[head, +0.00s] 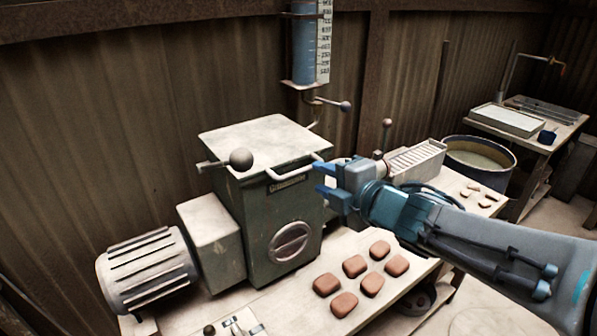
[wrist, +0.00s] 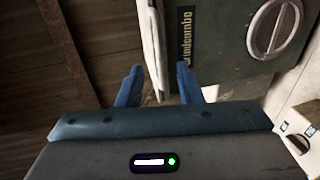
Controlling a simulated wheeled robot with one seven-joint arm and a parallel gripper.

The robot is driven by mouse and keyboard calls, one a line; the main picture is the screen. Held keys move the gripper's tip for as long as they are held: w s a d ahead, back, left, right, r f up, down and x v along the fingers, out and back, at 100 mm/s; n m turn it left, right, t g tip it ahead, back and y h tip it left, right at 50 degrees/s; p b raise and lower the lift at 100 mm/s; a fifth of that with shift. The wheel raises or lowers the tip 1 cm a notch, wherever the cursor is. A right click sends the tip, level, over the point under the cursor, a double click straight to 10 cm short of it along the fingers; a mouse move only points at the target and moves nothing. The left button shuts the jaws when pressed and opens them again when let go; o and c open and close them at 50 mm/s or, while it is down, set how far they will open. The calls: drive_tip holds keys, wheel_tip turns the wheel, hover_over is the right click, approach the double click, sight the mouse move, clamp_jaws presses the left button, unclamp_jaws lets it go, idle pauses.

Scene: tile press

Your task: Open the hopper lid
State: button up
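The pale square hopper lid (head: 262,138) lies flat and closed on top of the green press housing (head: 262,225). A light bar handle (head: 290,176) runs along the lid's front edge. My gripper (head: 320,180) is at the right end of this handle, its blue fingers parted. In the wrist view, my gripper (wrist: 160,88) has its two blue fingers apart, with a pale bar (wrist: 155,50), seemingly the handle or lid edge, reaching down between them. I cannot tell whether either finger touches it.
A ball-ended lever (head: 240,159) sticks out at the lid's left. A measuring tube (head: 306,45) hangs behind the press. Several clay tiles (head: 355,266) lie on the bench below my arm. A motor (head: 148,270) stands at left, and a bucket (head: 478,160) at right.

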sight(305, 171)
drive_tip(key=x, duration=0.9)
drive_tip(key=shift+b, duration=0.4)
drive_tip(key=shift+c, duration=0.2)
drive_tip(key=shift+f, duration=0.1)
clamp_jaws()
